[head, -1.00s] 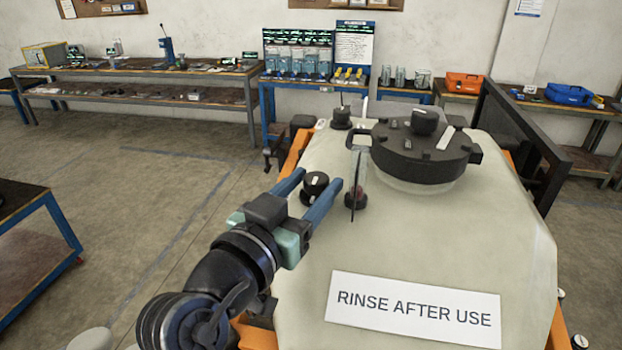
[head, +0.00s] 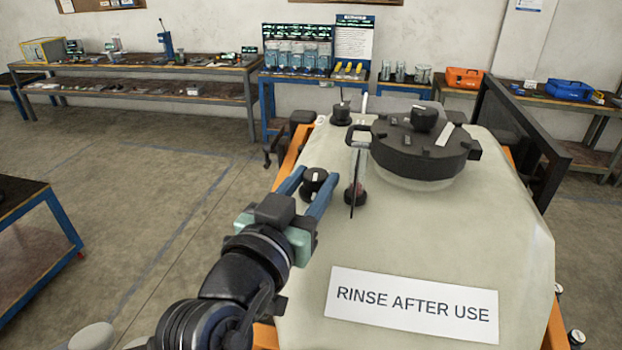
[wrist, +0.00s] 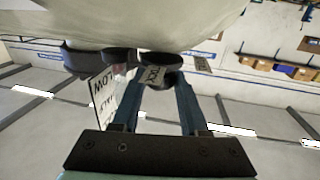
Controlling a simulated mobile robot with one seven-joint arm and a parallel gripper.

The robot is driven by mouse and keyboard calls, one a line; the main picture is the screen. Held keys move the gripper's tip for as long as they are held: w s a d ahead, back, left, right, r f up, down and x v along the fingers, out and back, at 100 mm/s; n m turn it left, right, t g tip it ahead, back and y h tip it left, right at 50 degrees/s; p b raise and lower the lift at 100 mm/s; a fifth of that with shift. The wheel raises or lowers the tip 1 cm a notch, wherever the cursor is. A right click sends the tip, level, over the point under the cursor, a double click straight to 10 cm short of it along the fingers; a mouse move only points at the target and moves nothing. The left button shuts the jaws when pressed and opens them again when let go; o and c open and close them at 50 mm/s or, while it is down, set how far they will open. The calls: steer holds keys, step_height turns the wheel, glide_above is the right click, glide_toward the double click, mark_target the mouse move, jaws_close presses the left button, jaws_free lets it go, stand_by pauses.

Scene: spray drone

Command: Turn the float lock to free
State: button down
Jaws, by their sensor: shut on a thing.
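The float lock appears to be the small black knob (head: 314,181) with a white mark, on the upper left of the pale tank (head: 430,240). My gripper (head: 312,188) has its two blue fingers shut on either side of this knob. In the wrist view the knob (wrist: 160,79) sits between the tips of my gripper (wrist: 160,90). The knob's lower side is partly hidden by the fingers.
A large black lid (head: 422,150) with a handle is on the tank behind the gauge. Another black knob (head: 341,113) is farther back. A RINSE AFTER USE sign (head: 412,305) is on the tank front. Open floor (head: 170,200) lies left.

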steer(key=shift+d+r+n+t+y+p, duration=0.1)
steer(key=shift+d+n+t+y+p, duration=0.15)
steer(key=shift+n+y+p, duration=0.6)
steer(key=shift+d+r+n+t+y+p, duration=0.1)
steer(key=shift+n+t+y+p, duration=0.3)
steer(key=shift+y, duration=0.85)
steer(key=shift+f+n+y+p, duration=0.15)
steer(key=shift+n+y+p, duration=0.25)
steer(key=shift+n+y, duration=0.85)
steer(key=shift+y, duration=0.75)
steer(key=shift+f, duration=0.1)
steer(key=c, duration=0.7)
jaws_free()
steer(key=shift+h, duration=0.6)
